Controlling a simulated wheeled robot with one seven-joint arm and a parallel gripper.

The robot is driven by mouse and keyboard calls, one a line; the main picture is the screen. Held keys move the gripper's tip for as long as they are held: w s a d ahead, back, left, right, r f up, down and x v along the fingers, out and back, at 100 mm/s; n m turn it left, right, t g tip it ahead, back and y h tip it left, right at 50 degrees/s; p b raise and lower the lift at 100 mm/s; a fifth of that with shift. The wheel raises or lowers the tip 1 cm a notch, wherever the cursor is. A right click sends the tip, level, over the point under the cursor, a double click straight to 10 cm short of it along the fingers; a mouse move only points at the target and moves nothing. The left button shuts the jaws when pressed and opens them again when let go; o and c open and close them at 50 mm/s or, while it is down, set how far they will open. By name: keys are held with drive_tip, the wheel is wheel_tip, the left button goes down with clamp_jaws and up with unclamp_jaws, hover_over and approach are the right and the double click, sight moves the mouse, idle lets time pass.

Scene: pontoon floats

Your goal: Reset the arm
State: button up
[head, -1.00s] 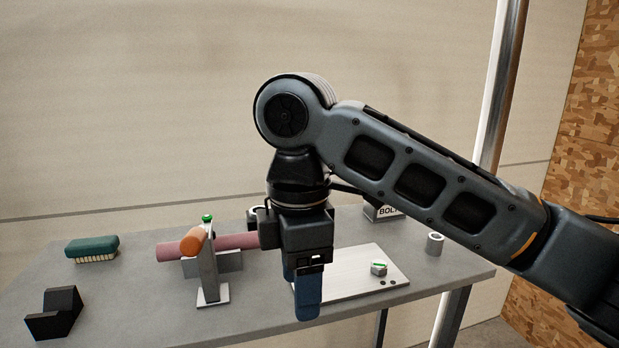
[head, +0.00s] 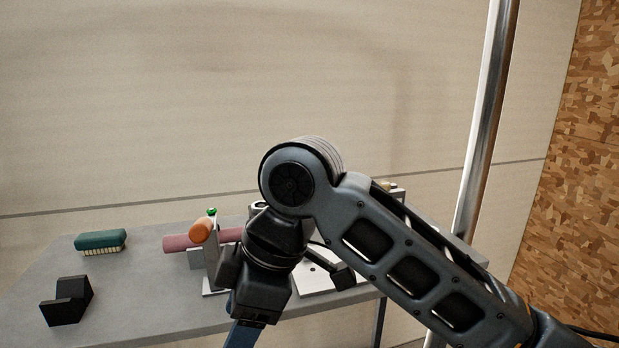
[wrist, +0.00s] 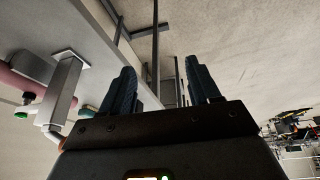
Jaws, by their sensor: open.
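My gripper (wrist: 162,92) is open in the wrist view, its two blue fingers apart with nothing between them. In the head view my gripper (head: 243,335) hangs tilted at the front edge of the grey table (head: 150,285), with its fingertips cut off by the bottom of the picture. My arm reaches in from the lower right and hides part of the table.
A green brush (head: 100,240) and a black V-shaped block (head: 67,302) are farther left. A white plate (head: 318,277) is partly hidden. A metal pole (head: 483,130) rises at right.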

drive_tip(key=s+a+f+m+t+y, duration=0.4)
drive_tip(key=a+m+y, duration=0.2)
drive_tip(key=m+y, duration=0.15)
drive_tip(key=s+d+f+m+t+h, duration=0.3)
drive_tip(key=s+d+f+m+t, duration=0.25)
drive_tip(key=d, duration=0.35)
drive_tip(key=s+d+f+m+t+h, duration=0.3)
drive_tip(key=s+d+f+m+t, duration=0.25)
drive_tip(key=d, duration=0.45)
drive_tip(key=s+d+r+h, duration=0.2)
drive_tip(key=s+d+h, duration=0.1)
drive_tip(key=s+d, duration=0.5)
drive_tip(key=s+d+r+m+h, duration=0.1)
drive_tip(key=s+d+r+h, duration=0.1)
drive_tip(key=s+d, duration=0.7)
drive_tip(key=s+h, duration=0.1)
drive_tip(key=s, duration=0.1)
drive_tip(key=shift+s+r, duration=0.3)
drive_tip(key=shift+s, duration=0.05)
drive_tip(key=shift+m, duration=0.25)
